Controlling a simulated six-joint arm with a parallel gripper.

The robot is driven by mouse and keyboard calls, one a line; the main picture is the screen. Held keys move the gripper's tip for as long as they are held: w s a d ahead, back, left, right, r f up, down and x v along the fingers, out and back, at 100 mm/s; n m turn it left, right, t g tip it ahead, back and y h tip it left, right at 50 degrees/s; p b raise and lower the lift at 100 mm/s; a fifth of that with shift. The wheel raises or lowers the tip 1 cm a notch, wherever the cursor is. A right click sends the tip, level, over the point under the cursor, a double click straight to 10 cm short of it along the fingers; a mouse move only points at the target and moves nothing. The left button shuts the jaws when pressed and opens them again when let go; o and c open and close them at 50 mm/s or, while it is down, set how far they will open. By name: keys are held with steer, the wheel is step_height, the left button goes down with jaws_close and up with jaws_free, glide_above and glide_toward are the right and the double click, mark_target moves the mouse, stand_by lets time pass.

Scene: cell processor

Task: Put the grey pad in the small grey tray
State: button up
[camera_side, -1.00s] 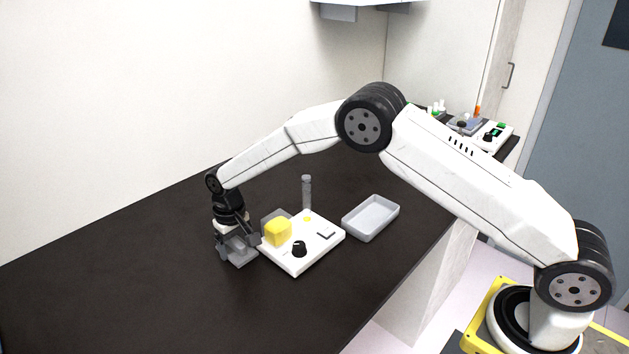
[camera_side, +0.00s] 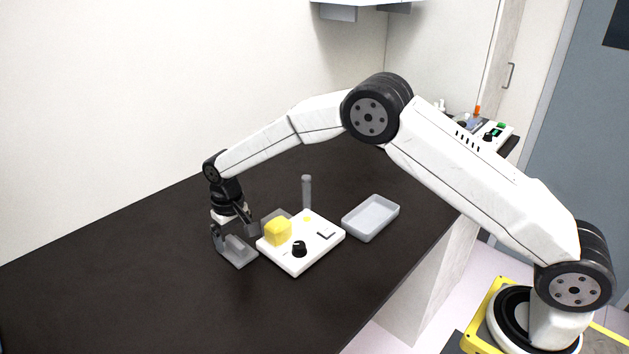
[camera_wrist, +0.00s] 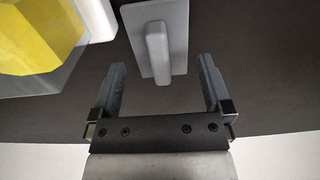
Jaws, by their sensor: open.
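The grey pad (camera_side: 238,252), a flat plate with a raised grip bar, lies on the dark counter left of the white device. In the wrist view the pad (camera_wrist: 177,40) shows at top centre, its bar pointing down between the fingers. My gripper (camera_side: 235,232) is open and empty just above the pad; in the wrist view its two fingers (camera_wrist: 162,66) are spread wide, with the pad's near end partly between them in the picture. The small grey tray (camera_side: 371,231) sits empty on the counter, to the right of the device.
The white device (camera_side: 300,263) with a yellow block (camera_side: 278,231), a black knob (camera_side: 299,248) and an upright grey cylinder behind (camera_side: 307,190) stands between pad and tray. More equipment (camera_side: 490,133) is at the back right. The counter's front left is clear.

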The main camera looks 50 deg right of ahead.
mark_target(232, 242)
step_height(232, 242, up, 10)
steer(key=shift+f, duration=0.25)
steer(key=shift+d, duration=0.1)
stand_by(0.6)
steer(key=s+d+t, duration=0.1)
steer(key=s+d, duration=0.3)
steer(key=s, duration=0.5)
steer(key=s+d+f, duration=0.1)
steer(key=s+d, duration=0.4)
steer(key=s, duration=0.4)
steer(key=s+d+t, duration=0.1)
steer(key=s+d, duration=0.3)
steer(key=s, duration=0.6)
steer(key=shift+d+f+t, duration=0.3)
steer(key=shift+d+f, duration=0.1)
steer(key=shift+w, duration=0.1)
